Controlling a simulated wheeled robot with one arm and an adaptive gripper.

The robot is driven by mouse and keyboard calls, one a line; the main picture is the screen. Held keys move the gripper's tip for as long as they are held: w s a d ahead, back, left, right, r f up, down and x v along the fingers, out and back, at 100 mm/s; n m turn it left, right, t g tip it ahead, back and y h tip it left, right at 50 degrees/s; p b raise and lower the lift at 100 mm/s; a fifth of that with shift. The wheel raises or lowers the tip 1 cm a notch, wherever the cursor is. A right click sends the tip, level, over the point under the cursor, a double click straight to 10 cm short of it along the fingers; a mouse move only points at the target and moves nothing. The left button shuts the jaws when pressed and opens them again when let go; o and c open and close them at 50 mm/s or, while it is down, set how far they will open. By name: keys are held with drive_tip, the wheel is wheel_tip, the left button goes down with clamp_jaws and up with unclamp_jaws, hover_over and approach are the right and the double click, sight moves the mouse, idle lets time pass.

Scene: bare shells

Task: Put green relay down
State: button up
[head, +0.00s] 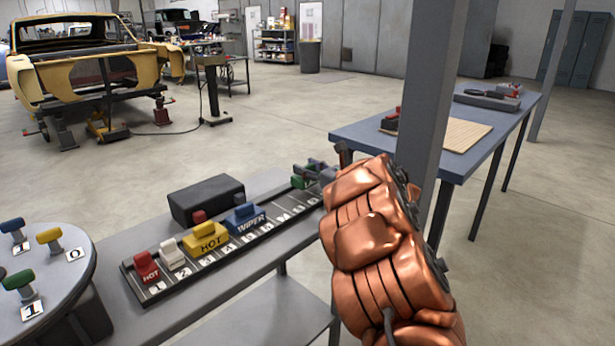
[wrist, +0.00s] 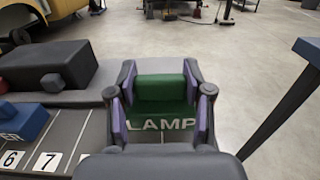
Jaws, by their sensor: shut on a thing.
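The green relay (wrist: 160,88), marked LAMP, is between the two purple-padded fingers of my gripper (wrist: 160,82) in the wrist view. My gripper is shut on its upper block. In the head view the relay (head: 299,182) shows as a small green patch at my gripper (head: 313,173), over the far end of the numbered black strip (head: 225,250). My gripper hides part of the relay and strip there. I cannot tell whether the relay touches the strip.
On the strip stand a red relay (head: 146,267), a white one (head: 172,253), a yellow one (head: 205,240) and a blue one (head: 244,218). A black box (head: 206,199) sits behind. A round table (head: 60,285) stands left, and a grey post (head: 433,100) right.

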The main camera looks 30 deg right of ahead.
drive_tip(key=shift+f, duration=1.3)
drive_tip(key=shift+f, duration=0.2)
drive_tip(key=o, duration=1.2)
drive_tip(key=shift+r, duration=0.15)
